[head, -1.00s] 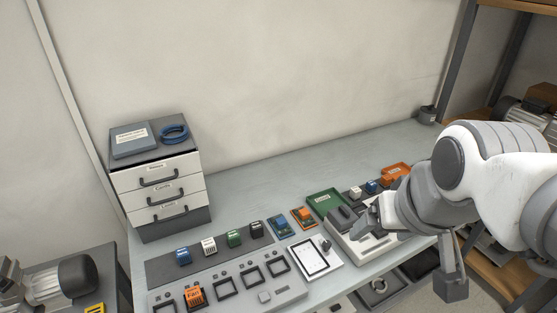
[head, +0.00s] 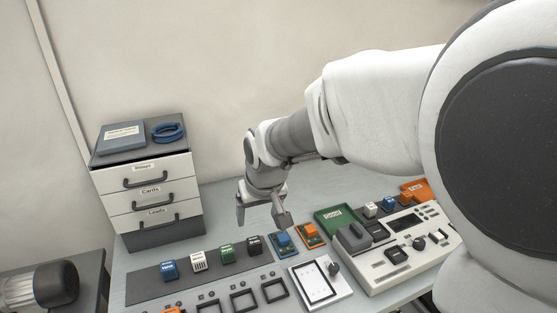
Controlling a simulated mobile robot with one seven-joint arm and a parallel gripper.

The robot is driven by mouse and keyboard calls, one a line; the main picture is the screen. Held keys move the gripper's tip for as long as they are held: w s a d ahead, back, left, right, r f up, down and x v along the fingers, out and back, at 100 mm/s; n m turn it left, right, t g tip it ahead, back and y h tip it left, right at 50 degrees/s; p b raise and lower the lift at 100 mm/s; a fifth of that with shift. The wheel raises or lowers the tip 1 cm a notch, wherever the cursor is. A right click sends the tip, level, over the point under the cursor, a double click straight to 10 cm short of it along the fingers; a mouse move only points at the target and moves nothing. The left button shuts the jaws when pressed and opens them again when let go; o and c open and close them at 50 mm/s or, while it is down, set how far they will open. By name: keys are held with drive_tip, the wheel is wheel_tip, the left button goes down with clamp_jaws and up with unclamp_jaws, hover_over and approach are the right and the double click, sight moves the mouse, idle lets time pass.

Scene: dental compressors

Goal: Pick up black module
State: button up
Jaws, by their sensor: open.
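The black module (head: 255,245) sits upright at the right end of a row of small modules on a dark strip (head: 146,286), with a green module (head: 227,253) just to its left. My gripper (head: 262,222) is open and empty. It hangs above the back of the bench, its fingers apart and pointing down, one at the left and one at the right. In the picture the fingertips are just above the black module, and nothing is between them. How far apart in depth they are I cannot tell.
A white module (head: 199,261) and a blue module (head: 170,270) stand further left. A blue board (head: 282,243) and an orange board (head: 309,235) lie to the right. A drawer cabinet (head: 147,190) stands at the left. A green tray (head: 329,217) and a tester (head: 437,250) are at right.

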drive_tip(key=b, duration=0.2)
hover_over(255, 242)
drive_tip(key=s, duration=0.2)
drive_tip(key=f, duration=1.1)
drive_tip(key=shift+d+f, duration=0.1)
drive_tip(key=shift+d, duration=0.1)
drive_tip(key=shift+x, duration=2.6)
drive_tip(key=shift+d, duration=0.2)
drive_tip(key=shift+c, duration=0.3)
clamp_jaws()
